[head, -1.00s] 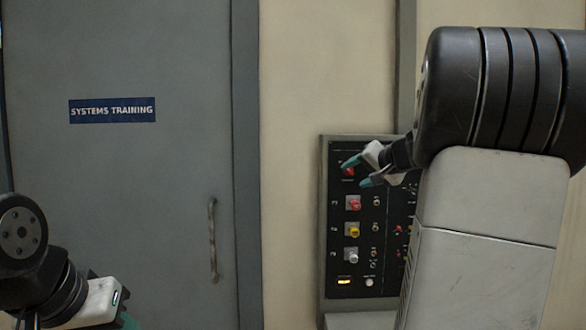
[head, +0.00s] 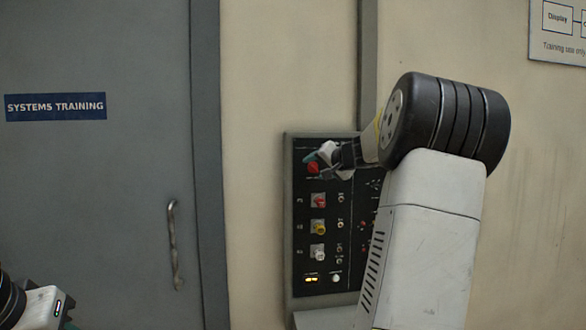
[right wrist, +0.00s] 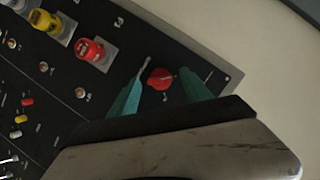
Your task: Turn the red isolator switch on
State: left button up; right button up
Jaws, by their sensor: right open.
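A red switch knob (head: 313,168) sits at the top left of a black control panel; I take it as the isolator. In the right wrist view the red knob (right wrist: 160,79) lies between the teal fingertips. My right gripper (head: 316,163) is at the top of the panel; in the right wrist view my right gripper (right wrist: 167,72) is open, a finger on either side of the knob with gaps. Contact cannot be told, and the knob's on/off marking is unreadable. My left gripper (head: 62,316) is at the bottom left, mostly cut off.
Below are a second red knob (head: 319,201), a yellow knob (head: 319,228) and a white knob (head: 319,252). My right arm hides the panel's right side. A grey door (head: 100,200) stands left.

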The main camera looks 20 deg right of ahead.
grip_shut()
jog(key=shift+m, duration=0.3)
jog(key=m, duration=0.1)
jog(key=m+t+y, duration=0.1)
jog(key=shift+d+f+m, duration=0.1)
jog(key=shift+f+m, duration=0.1)
jog(key=shift+m, duration=0.1)
jog(key=m+t, duration=0.1)
jog(key=m, duration=0.1)
jog(key=m+t+y, duration=0.1)
jog(key=m, duration=0.1)
jog(key=shift+f, duration=0.2)
jog(key=m, duration=0.2)
jog(key=m+t, duration=0.1)
jog(key=m, duration=0.1)
jog(key=shift+f+m+t, duration=0.2)
jog(key=shift+m+t, duration=0.1)
jog(key=shift+f+m+t+h, duration=0.1)
jog(key=shift+m+t+h, duration=0.35)
jog(key=shift+m, duration=0.85)
jog(key=shift+m+t+h, duration=0.35)
jog(key=shift+m+h, duration=0.1)
jog(key=shift+m, duration=0.85)
